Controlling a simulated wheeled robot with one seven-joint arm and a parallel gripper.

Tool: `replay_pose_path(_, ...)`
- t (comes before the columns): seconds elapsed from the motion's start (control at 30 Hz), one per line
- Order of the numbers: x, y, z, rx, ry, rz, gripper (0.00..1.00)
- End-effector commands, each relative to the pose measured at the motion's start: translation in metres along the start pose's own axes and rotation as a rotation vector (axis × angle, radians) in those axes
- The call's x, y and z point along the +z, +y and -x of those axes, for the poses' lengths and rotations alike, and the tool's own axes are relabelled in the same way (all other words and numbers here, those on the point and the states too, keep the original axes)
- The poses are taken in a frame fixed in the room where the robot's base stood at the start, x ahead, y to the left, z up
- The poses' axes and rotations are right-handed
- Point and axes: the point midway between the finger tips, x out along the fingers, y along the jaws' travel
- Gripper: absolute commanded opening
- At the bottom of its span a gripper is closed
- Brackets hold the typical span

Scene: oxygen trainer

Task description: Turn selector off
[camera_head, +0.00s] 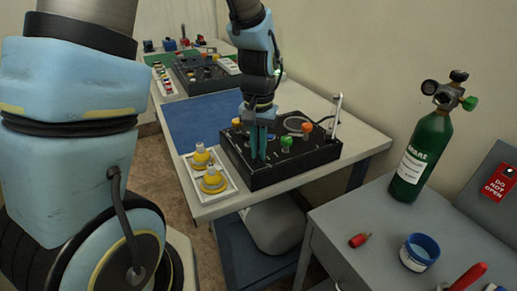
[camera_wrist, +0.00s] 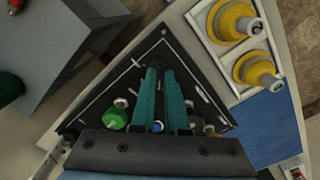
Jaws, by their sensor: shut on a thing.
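The black trainer panel (camera_head: 290,165) sits on the near end of the white table, with a green knob (camera_head: 286,143) and an orange knob (camera_head: 307,127) on top. My gripper (camera_head: 258,155) points straight down at the panel's left part, left of the green knob. Its teal fingers are close together with their tips at the panel face. In the wrist view my gripper (camera_wrist: 160,72) lies over the dark panel (camera_wrist: 120,82), and the green knob (camera_wrist: 115,119) shows beside the fingers. The gripper is shut on the selector, which the fingers hide, so its setting cannot be read.
A white tray (camera_head: 193,161) with two yellow fittings (camera_head: 213,180) stands left of the panel. A blue mat (camera_head: 203,120) lies behind it. A white lever (camera_head: 336,110) rises at the panel's right. A green cylinder (camera_head: 424,150) stands on the grey table (camera_head: 340,215).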

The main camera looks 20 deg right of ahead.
Motion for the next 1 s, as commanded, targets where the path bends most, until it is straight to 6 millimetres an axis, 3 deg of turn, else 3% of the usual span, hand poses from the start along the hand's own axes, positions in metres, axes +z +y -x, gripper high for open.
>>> replay_pose_path(0.43,0.0,0.0003,0.0005,0.0,0.001,0.247,0.0)
replay_pose_path(1.0,-0.0002,0.0001,0.0002,0.0,0.001,0.291,0.0)
